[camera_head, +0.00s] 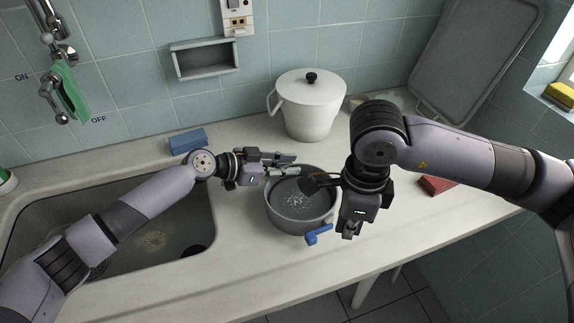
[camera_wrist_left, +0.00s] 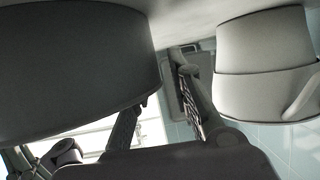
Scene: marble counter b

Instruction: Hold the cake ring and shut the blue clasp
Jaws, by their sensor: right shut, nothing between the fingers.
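The cake ring (camera_head: 291,227) is a grey round ring on the counter, with pale specks inside. Its blue clasp (camera_head: 318,234) is on the front wall, with a lever sticking out to the right. My left gripper (camera_head: 286,164) is open at the ring's back rim; one finger reaches over the rim, the other is behind it. In the left wrist view, the ring wall (camera_wrist_left: 75,70) hides one fingertip of the left gripper (camera_wrist_left: 165,95); a gap shows between the fingers. My right gripper (camera_head: 349,230) is shut and empty, pointing down just right of the clasp, apart from it.
A white lidded pot (camera_head: 309,108) stands behind the ring. A blue block (camera_head: 188,140) lies by the sink (camera_head: 205,215) at left.

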